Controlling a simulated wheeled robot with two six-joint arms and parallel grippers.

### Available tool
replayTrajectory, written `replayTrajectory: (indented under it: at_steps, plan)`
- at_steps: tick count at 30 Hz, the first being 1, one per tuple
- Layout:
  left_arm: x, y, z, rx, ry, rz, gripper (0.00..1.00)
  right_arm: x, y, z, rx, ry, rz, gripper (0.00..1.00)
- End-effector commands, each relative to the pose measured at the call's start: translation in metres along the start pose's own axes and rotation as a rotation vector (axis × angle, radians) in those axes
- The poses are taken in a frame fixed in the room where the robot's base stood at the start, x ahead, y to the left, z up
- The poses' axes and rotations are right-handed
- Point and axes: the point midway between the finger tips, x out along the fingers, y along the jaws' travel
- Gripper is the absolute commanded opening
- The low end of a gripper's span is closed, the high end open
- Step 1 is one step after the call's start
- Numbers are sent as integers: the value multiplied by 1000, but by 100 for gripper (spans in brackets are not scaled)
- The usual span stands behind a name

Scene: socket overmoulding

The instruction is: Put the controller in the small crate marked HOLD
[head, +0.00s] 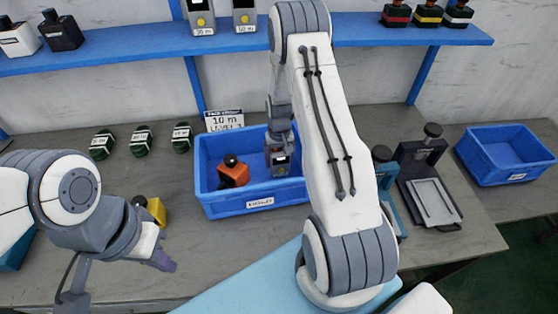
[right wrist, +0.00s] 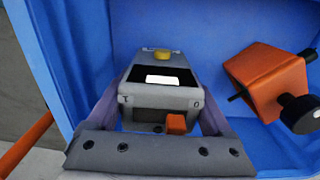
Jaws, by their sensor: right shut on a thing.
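The controller (right wrist: 160,98) is a grey box with a yellow button, a lit window and an orange switch. My right gripper (right wrist: 159,112) is shut on it, with purple fingers at both sides. In the head view the controller (head: 279,163) is over or inside the right part of the blue crate (head: 225,209) marked HOLD; whether it touches the floor I cannot tell. An orange block with a black knob (head: 234,172) lies in the crate's left part. My left gripper (head: 160,261) is over the front left of the bench, seen side-on; its opening is unclear.
A second blue crate (head: 506,165) stands at the far right. A black stand with a pale plate (head: 433,200) is between. Several dark green round things (head: 141,142) sit left of the HOLD crate. A yellow block (head: 157,211) is behind my left gripper. A blue shelf (head: 130,43) runs above.

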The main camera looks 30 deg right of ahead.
Motion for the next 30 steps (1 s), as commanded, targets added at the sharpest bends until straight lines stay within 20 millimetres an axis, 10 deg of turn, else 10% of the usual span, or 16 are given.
replayTrajectory:
  at_steps: [15,16,17,30]
  plan:
    - [1,0,0,0,0,0,0,18,2,0,2,2,0,12]
    - [0,0,0,0,0,0,0,18,2,0,2,2,0,92]
    - [-1,0,0,0,0,0,0,17,2,0,2,2,0,100]
    - [2,0,0,0,0,0,0,0,2,-2,2,7,0,100]
